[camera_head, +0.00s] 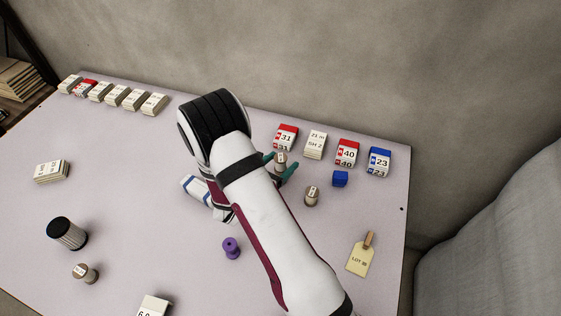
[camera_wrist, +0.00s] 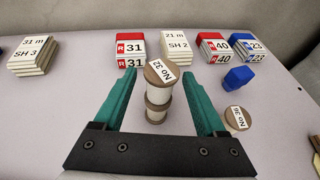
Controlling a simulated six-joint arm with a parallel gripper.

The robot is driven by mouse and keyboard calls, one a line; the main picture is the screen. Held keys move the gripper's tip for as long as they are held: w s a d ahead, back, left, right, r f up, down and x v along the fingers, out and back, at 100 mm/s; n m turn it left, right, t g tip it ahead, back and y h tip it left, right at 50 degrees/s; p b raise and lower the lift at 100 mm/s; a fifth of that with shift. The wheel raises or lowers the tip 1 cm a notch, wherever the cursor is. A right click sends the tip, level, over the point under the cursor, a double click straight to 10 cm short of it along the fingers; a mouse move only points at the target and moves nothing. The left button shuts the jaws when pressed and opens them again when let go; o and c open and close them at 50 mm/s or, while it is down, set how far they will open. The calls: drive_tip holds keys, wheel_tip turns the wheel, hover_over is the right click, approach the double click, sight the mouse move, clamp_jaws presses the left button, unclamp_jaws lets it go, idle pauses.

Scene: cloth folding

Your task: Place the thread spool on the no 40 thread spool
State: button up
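A thread spool labelled No 32 (camera_wrist: 161,78) stands upright on another spool (camera_wrist: 157,111), whose label is hidden beneath it. My gripper (camera_wrist: 163,100) is open, with a green finger on either side of the stack and a visible gap to each side. In the head view the upper spool (camera_head: 281,158) shows between the green fingers of my gripper (camera_head: 280,166). Another spool (camera_head: 312,195) stands to the right; its label in the wrist view (camera_wrist: 238,118) looks like No 36. A further spool (camera_head: 85,273) stands at the lower left, its label too small to read. I cannot make out a No 40 spool label.
A purple peg (camera_head: 231,247) and a black-topped cylinder (camera_head: 67,233) stand left.

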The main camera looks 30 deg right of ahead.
drive_tip(key=shift+r, duration=0.2)
drive_tip(key=v, duration=1.2)
drive_tip(key=s+d+r+m+g+y, duration=0.1)
drive_tip(key=s+d+r+m+g, duration=0.3)
drive_tip(key=s+m, duration=0.45)
drive_tip(key=s+d+r+m+g+y, duration=0.1)
drive_tip(key=s+d+r+m+g, duration=0.1)
drive_tip(key=s+r+m+g, duration=0.45)
drive_tip(key=s+a+m+t+y, duration=0.1)
drive_tip(key=s+a+m+y, duration=0.3)
drive_tip(key=a+m+y, duration=0.1)
drive_tip(key=s+a+r+m+t+y, duration=0.1)
drive_tip(key=s+a+m+t+y, duration=0.1)
drive_tip(key=s+a+m+y, duration=0.2)
drive_tip(key=a+m+y, duration=0.2)
drive_tip(key=a+m, duration=0.2)
drive_tip(key=m, duration=0.2)
drive_tip(key=shift+s, duration=0.25)
